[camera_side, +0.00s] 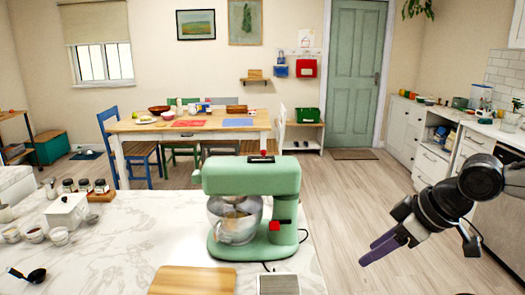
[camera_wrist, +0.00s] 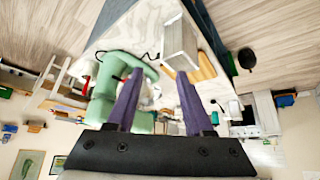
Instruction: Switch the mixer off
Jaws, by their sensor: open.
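The green stand mixer (camera_side: 255,182) stands upright on the white marble counter, with a steel bowl (camera_side: 234,220) under its head. A red switch (camera_side: 275,226) shows on the side of its column, and a small red part (camera_side: 263,154) sits on top. My gripper (camera_side: 372,252), with purple fingers, is to the right of the mixer, beyond the counter edge and apart from it. It is open and empty. In the wrist view the mixer (camera_wrist: 112,75) shows behind and left of the open fingers (camera_wrist: 160,98). The switch's setting is too small to tell.
A wooden board (camera_side: 193,280) and a grey block-like object (camera_side: 278,284) lie at the counter's front. Jars (camera_side: 85,185), a white box (camera_side: 67,211) and small bowls (camera_side: 34,234) stand at left. The floor (camera_side: 340,205) between mixer and right-hand cabinets is free.

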